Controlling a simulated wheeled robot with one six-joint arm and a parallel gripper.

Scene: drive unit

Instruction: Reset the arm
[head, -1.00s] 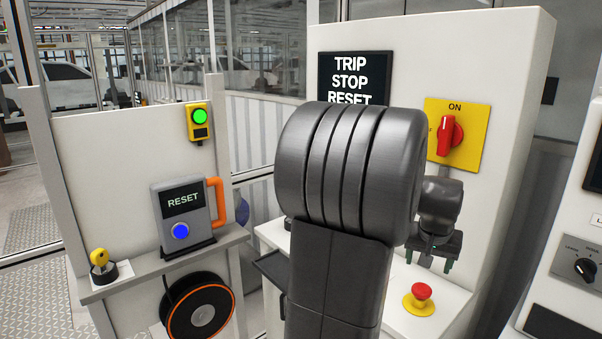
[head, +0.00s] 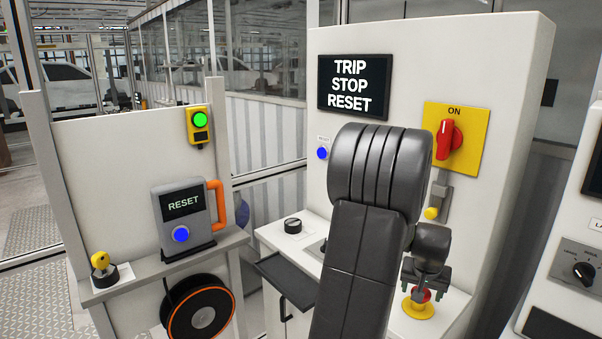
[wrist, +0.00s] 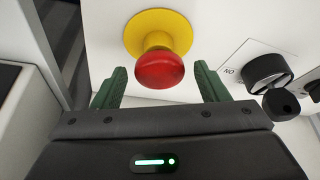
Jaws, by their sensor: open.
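My gripper (head: 422,284) is low at the right, just over the red emergency stop button (head: 421,296) on its yellow base, partly hiding it in the head view. In the wrist view my gripper (wrist: 160,88) is open, its two green fingers apart. The red mushroom button (wrist: 160,70) shows between and just beyond the fingertips, with the yellow collar (wrist: 160,27) behind it. I cannot tell whether the fingers touch it. The cabinet screen (head: 353,87) reads "TRIP STOP RESET". A blue button (head: 322,153) is left of my arm on the cabinet.
A red rotary switch (head: 447,138) on a yellow plate points to ON. A RESET box (head: 184,213) with a blue button stands on the left ledge. A green lamp (head: 200,121) is lit. A black knob (head: 292,225) and an open drawer (head: 290,280) are left of my arm.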

